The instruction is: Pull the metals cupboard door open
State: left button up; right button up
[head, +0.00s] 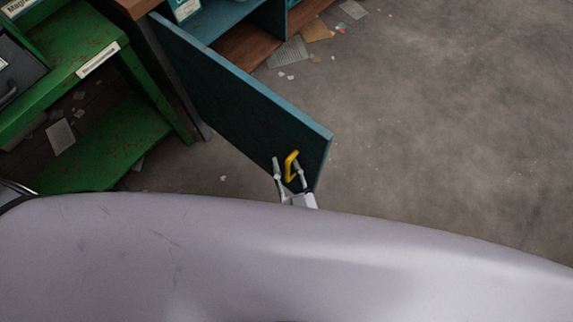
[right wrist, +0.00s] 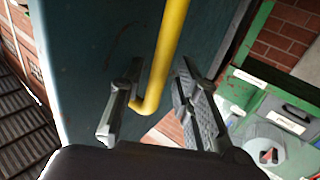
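The metals cupboard door (head: 240,95) is a dark teal panel, swung well out from the cupboard (head: 225,20); shelf space shows behind it. Its yellow handle (head: 291,165) is near the door's free edge. My right gripper (head: 289,175) is at the handle with its fingers apart. In the right wrist view, the yellow handle (right wrist: 168,50) passes between the two spread fingers (right wrist: 160,105), with a gap visible on the right side; whether the left finger touches it I cannot tell. My left gripper is not in view.
A green metal bench (head: 75,50) with labels stands at the left, close to the door's hinge side. Paper scraps and a flattened sheet (head: 288,52) litter the floor by the cupboard. The concrete floor (head: 440,130) at the right is mostly clear.

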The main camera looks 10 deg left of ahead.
jog(key=v, duration=1.2)
dwell(0.5)
jog(key=w+d+f+m+g+h, duration=0.1)
jog(key=d+f+g+h, duration=0.2)
jog(key=d+f+g, duration=0.5)
jog(key=w+d+f+g+h, duration=0.15)
jog(key=d+f, duration=0.35)
jog(key=f, duration=0.8)
jog(key=s+d+f+m+g+h, duration=0.1)
jog(key=s+d+f+g+h, duration=0.25)
jog(key=d, duration=0.35)
pick_arm(q)
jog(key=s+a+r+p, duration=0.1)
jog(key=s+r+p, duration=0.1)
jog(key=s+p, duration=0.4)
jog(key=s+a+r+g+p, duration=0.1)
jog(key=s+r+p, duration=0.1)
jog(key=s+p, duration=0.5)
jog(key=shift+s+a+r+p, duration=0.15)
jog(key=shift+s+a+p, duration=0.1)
jog(key=shift+p, duration=0.4)
pick_arm(e)
jog(key=s+d+r+g, duration=0.1)
jog(key=s+r, duration=0.1)
jog(key=s, duration=0.5)
jog(key=s+d+r+g, duration=0.1)
jog(key=s+d+r, duration=0.1)
jog(key=s, duration=0.5)
jog(key=shift+s+y, duration=0.25)
jog(key=shift+y, duration=0.05)
